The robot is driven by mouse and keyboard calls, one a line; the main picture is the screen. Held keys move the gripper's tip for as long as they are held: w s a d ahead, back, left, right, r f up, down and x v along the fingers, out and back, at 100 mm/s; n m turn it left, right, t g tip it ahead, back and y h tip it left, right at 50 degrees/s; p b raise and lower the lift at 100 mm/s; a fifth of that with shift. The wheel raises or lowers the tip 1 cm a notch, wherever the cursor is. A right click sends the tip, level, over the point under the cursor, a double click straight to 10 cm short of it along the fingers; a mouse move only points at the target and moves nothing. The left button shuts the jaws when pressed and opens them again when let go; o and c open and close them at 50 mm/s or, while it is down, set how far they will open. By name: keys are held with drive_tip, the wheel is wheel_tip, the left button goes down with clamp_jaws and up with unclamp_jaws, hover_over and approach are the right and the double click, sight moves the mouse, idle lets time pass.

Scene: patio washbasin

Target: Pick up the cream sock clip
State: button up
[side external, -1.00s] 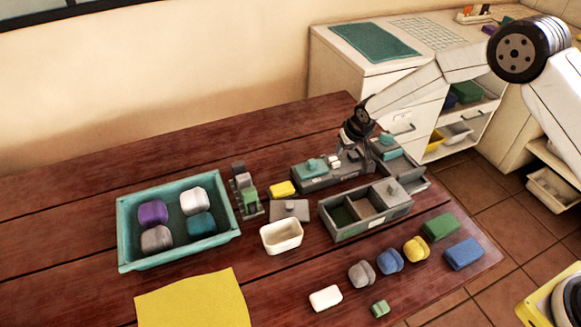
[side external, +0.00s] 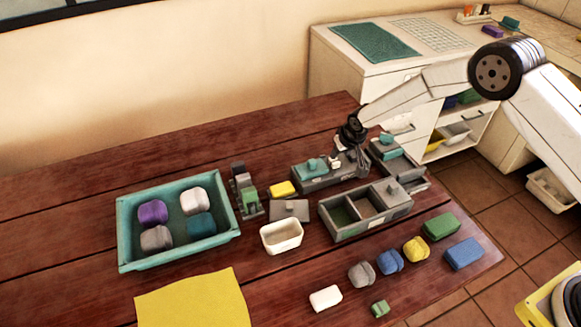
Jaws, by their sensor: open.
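A small cream-white piece (side external: 335,162), which looks like the cream sock clip, sits on top of the grey box (side external: 318,183) beside a teal piece (side external: 314,168). It is too small for me to make out its exact shape. My gripper (side external: 355,165) is dark, points down and is just right of the cream piece, over the right part of the grey box. It appears empty. The fingertips are small and blend into the box, so I cannot tell whether they touch anything.
A grey divided box (side external: 353,237) stands in front, and another grey box with a teal piece (side external: 412,175) stands close on the right. A green-and-grey rack (side external: 250,203), yellow block (side external: 283,189), cream tub (side external: 269,243) and teal tray (side external: 126,232) with sock rolls lie left.

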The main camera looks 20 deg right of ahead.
sight(335, 161)
drive_tip(key=shift+f, duration=0.1)
drive_tip(key=shift+x, duration=2.5)
drive_tip(key=shift+w, duration=0.1)
clamp_jaws()
